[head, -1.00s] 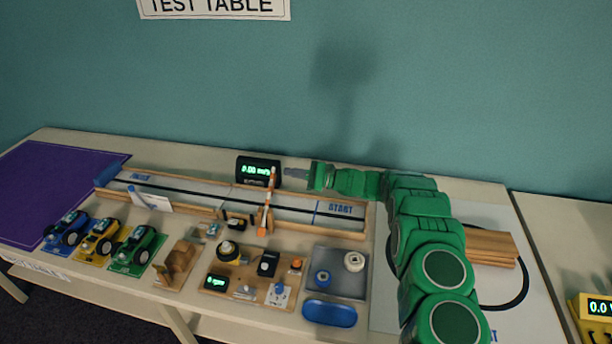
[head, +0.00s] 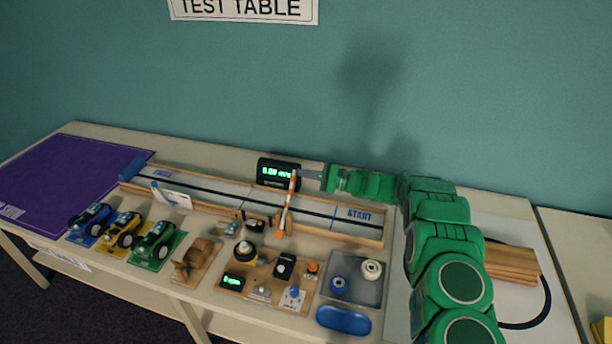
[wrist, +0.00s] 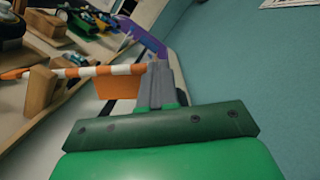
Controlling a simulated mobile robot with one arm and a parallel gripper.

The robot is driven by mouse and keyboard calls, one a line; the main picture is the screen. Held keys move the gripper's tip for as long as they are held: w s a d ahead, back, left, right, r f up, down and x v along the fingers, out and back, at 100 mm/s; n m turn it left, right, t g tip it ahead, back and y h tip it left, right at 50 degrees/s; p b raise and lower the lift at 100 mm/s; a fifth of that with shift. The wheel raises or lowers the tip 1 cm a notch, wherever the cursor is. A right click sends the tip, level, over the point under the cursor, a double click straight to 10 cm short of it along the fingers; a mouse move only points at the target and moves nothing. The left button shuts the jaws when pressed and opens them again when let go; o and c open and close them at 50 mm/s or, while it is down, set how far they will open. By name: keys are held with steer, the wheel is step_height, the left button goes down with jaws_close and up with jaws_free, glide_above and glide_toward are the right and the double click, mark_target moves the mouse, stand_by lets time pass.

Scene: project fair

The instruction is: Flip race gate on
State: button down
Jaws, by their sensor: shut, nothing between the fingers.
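The race gate is an orange-and-white striped bar (head: 288,203) lying across the wooden-sided track near its START end. In the wrist view the bar (wrist: 70,72) runs in from the left, with an orange flag-like plate (wrist: 118,88) under it. My gripper (head: 298,174) is shut and empty, at the bar's far end beside the black speed display (head: 278,172). In the wrist view its grey fingertips (wrist: 159,68) are right by the bar's tip; I cannot tell whether they touch. The display is lit with green digits. I cannot make out a switch on the gate.
A board with knobs and a small green display (head: 262,272) stands in front of the track. A grey tray (head: 352,283), blue dish (head: 343,320) and several toy cars (head: 123,231) are along the front. Wood strips (head: 512,264) lie right of my arm. The wall is behind.

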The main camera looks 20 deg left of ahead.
steer(key=shift+s+a+r+n+g, duration=0.1)
steer(key=shift+s+r+n+g, duration=0.2)
steer(key=shift+s+r+n, duration=1.1)
steer(key=shift+s+r, duration=0.1)
steer(key=shift+s, duration=0.15)
